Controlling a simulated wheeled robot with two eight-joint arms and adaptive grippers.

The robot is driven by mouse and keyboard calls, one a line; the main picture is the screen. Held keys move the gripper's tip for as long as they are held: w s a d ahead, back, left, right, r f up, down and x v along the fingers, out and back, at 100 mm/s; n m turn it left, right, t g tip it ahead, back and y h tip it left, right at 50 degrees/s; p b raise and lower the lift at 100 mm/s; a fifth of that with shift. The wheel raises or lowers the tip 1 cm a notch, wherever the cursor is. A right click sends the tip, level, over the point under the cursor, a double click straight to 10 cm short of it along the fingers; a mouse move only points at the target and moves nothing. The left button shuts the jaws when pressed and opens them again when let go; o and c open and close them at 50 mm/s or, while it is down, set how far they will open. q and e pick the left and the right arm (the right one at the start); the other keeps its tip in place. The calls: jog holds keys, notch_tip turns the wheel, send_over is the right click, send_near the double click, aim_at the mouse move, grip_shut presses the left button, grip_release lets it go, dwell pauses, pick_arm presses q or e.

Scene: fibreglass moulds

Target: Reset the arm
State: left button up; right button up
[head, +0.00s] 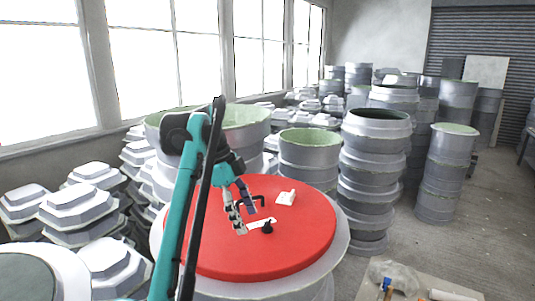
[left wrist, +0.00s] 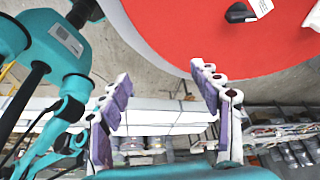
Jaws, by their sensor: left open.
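My left arm comes in from the left in the head view. Its gripper (head: 245,212) is over the red round tabletop (head: 215,255), with its fingers apart. In the left wrist view my left gripper (left wrist: 161,78) shows two spread fingers with purple pads and nothing between them. The red tabletop (left wrist: 190,30) lies beyond them at the upper right. A small black object (head: 267,228) with a white piece beside it lies on the tabletop near the gripper. A white item (head: 286,197) lies further right. My right gripper is in neither view.
Stacked grey-white moulds (head: 72,215) crowd the left under the windows. Tall drum-like stacks (head: 372,175) stand behind and right of the red top. A low surface with loose items (head: 395,280) is at the lower right. Concrete floor (head: 420,235) is open at the right.

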pick_arm(q)
jog(key=s+a+f+n+t+y, duration=0.2)
jog(key=s+a+f+n+t, duration=0.3)
jog(key=s+f+n, duration=0.65)
jog(key=s+a+f+n+t+y, duration=0.25)
jog(key=s+a+f+n, duration=0.55)
jog(key=s+f, duration=0.6)
notch_tip(320, 180, down, 35)
jog(key=w+b, duration=0.2)
jog(key=b, duration=3.2)
jog(key=shift+d+n, duration=0.4)
jog(key=shift+n, duration=0.05)
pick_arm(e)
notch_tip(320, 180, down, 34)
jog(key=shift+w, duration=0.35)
